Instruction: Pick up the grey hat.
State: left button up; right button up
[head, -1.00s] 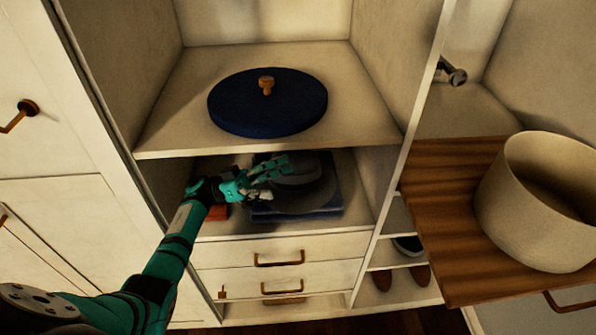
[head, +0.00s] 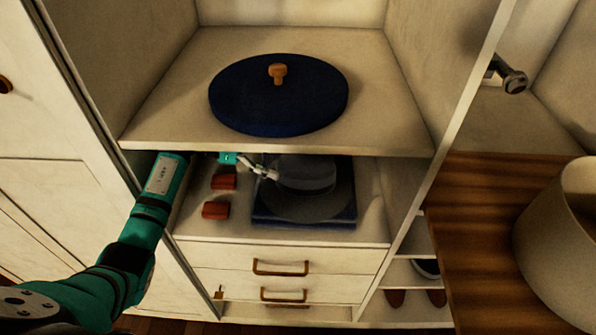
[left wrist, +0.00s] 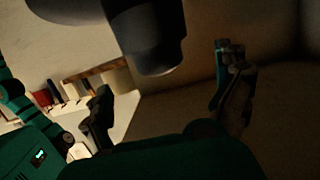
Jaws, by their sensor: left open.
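The grey hat (head: 305,185) lies on a dark blue folded item (head: 262,216) in the lower shelf compartment, partly shaded by the shelf above. My left gripper (head: 264,172) reaches into this compartment at the hat's left side, partly hidden by the shelf edge. In the left wrist view its two fingers (left wrist: 165,92) are spread wide with nothing clamped between them. A dark grey rounded shape (left wrist: 155,42) hangs into the top of that view, probably the hat. I cannot tell whether a finger touches the hat. My right gripper is not in view.
A round dark blue lid-like object with a wooden knob (head: 275,100) sits on the upper shelf (head: 400,135). Two reddish-brown blocks (head: 217,210) lie left of the hat. Drawers (head: 280,268) are below. A beige round container (head: 560,245) stands on wood at right.

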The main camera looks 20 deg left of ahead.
aim_at(306, 160)
pick_arm(q)
jog(key=x, duration=0.2)
jog(key=shift+w+d+f+b, duration=0.15)
jog(key=shift+d+b, duration=0.15)
jog(key=shift+b, duration=0.05)
jog(key=b+x, duration=0.2)
jog(key=x, duration=0.2)
jog(key=shift+d+f, duration=0.1)
jog(key=shift+d, duration=0.15)
jog(key=shift+w+d, duration=0.15)
jog(key=shift+d, duration=0.15)
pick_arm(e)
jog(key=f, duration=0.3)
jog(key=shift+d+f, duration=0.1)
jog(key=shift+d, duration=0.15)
pick_arm(q)
jog(key=shift+c, duration=0.3)
jog(key=shift+a, duration=0.1)
jog(key=shift+c, duration=1.1)
jog(key=c, duration=1.1)
jog(key=shift+c, duration=1.1)
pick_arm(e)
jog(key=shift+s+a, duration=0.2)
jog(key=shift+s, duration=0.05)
